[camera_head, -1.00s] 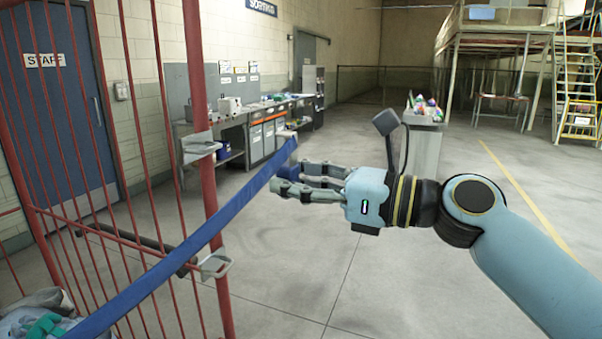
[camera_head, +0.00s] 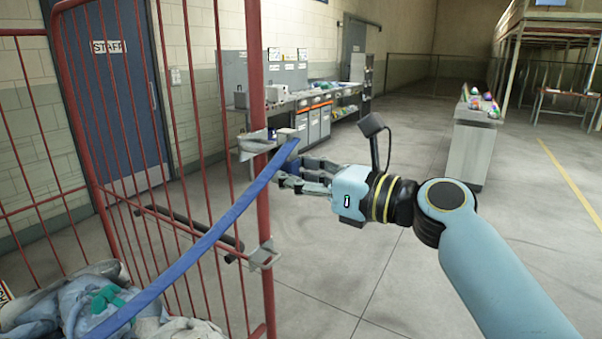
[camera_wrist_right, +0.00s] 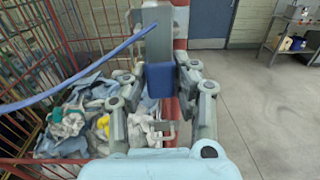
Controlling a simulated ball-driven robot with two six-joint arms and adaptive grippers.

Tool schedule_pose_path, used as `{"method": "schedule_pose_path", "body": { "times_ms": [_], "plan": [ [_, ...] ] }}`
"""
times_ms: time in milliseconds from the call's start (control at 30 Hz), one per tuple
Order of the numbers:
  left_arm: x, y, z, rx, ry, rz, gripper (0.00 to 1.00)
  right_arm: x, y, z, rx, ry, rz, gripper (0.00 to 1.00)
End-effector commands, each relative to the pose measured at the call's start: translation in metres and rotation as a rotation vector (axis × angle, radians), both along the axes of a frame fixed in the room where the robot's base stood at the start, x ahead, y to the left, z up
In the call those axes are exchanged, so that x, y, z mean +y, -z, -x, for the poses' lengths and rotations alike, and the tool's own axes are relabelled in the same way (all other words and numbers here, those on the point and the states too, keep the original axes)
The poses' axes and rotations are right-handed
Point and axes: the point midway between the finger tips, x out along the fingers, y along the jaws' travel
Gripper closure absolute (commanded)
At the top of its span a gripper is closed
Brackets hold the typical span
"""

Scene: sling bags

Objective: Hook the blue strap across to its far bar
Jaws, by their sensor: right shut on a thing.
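The blue strap (camera_head: 212,234) runs from the lower left, above the bags, up to my right gripper (camera_head: 288,174). It passes in front of the red cage post. My right gripper is shut on the strap's end, and in the right wrist view the blue end (camera_wrist_right: 160,80) sits between its two fingers. A grey upper bracket (camera_head: 262,143) and a lower bracket (camera_head: 264,254) are fixed on the red post (camera_head: 258,200). The strap's end is just right of the upper bracket in the head view; whether they touch I cannot tell. My left gripper is not in view.
The red cage (camera_head: 130,130) holds a heap of bags (camera_head: 75,300) at lower left. A dark bar (camera_head: 190,228) sticks out by the cage side. A workbench (camera_head: 310,115) and a grey bin stand (camera_head: 472,150) are farther back.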

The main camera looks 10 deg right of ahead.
Motion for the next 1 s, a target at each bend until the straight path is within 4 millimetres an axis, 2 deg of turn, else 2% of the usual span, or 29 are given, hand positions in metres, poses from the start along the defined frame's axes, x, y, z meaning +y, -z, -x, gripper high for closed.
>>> {"method": "schedule_pose_path", "body": {
  "times_ms": [1000],
  "plan": [
    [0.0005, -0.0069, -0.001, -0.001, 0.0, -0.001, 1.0, 0.0002, -0.0005, 0.0003, -0.001, 0.0, -0.001, 1.0]
  ]
}}
